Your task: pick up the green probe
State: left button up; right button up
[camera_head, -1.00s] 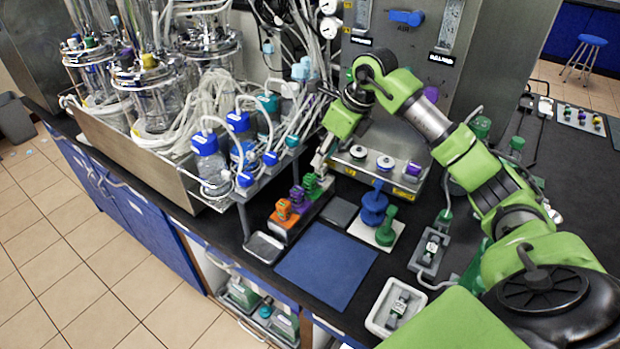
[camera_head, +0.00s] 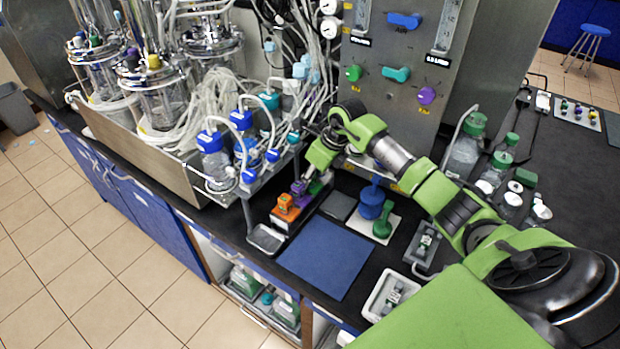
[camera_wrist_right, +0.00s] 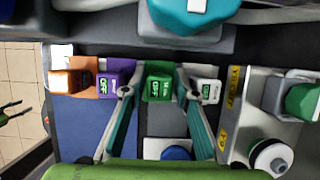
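The green probe (camera_wrist_right: 158,82) stands in a row between the purple probe (camera_wrist_right: 115,78) and a grey-white block (camera_wrist_right: 207,91) in the right wrist view. My right gripper (camera_wrist_right: 156,88) is open, with one finger on each side of the green probe. I cannot tell whether the fingers touch it. In the head view my right gripper (camera_head: 309,180) is low over the rack, and the green probe is mostly hidden by it. The purple probe (camera_head: 299,187) and orange probe (camera_head: 287,206) show there.
A blue mat (camera_head: 326,258) lies in front of the rack. A blue round object (camera_head: 371,203) and a green one (camera_head: 384,223) stand on a white plate to the right. Tubed bottles (camera_head: 213,158) crowd the shelf behind the rack on the left.

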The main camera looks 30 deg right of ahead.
grip_shut()
jog(key=shift+r, duration=0.1)
